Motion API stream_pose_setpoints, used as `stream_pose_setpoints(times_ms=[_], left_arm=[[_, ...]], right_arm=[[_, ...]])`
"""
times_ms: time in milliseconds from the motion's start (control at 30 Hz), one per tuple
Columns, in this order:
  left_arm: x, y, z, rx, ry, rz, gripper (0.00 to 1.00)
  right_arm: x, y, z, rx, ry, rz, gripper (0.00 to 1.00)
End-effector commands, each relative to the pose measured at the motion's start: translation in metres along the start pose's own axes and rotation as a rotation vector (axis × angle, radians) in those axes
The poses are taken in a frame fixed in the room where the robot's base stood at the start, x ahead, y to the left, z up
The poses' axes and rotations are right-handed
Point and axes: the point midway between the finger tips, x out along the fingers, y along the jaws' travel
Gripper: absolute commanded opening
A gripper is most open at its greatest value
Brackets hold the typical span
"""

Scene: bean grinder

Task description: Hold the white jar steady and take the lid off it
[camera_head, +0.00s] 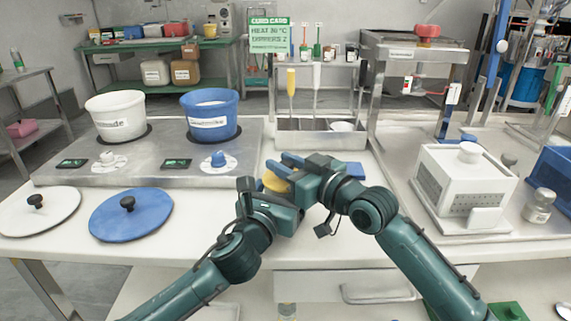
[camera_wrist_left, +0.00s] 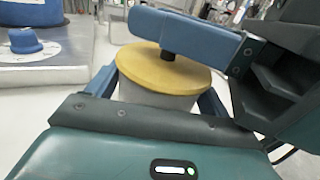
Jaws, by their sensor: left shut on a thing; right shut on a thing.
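The white jar (camera_wrist_left: 155,95) stands upright in the left wrist view, topped by a round yellow lid (camera_wrist_left: 150,70) with a dark knob (camera_wrist_left: 168,56). In the head view only part of the lid (camera_head: 274,182) shows; my grippers hide the jar. My left gripper (camera_head: 262,192) is shut on the jar's body, with one blue finger on each side below the lid. My right gripper (camera_head: 287,163) reaches over from the right and is shut on the lid's knob. The lid appears to sit on the jar; I cannot tell whether there is a gap.
A hotplate (camera_head: 180,168) with a white pot (camera_head: 117,118) and a blue pot (camera_head: 210,118) is to the left. A white lid (camera_head: 60,208) and a blue lid (camera_head: 130,218) lie in front. A steel rack (camera_head: 300,140) stands behind; a white box (camera_head: 465,175) is right.

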Motion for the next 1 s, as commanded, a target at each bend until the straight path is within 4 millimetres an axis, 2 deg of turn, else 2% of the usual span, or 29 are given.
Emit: stream_pose_setpoints(times_ms=[600, 1000], left_arm=[[0.000, 0.000, -0.001, 0.001, 0.002, 0.001, 0.39], [0.000, 0.000, -0.001, 0.000, 0.002, 0.001, 0.39]], right_arm=[[0.000, 0.000, -0.021, -0.001, 0.002, 0.000, 0.00], [0.000, 0.000, -0.024, 0.000, 0.002, 0.000, 0.00]])
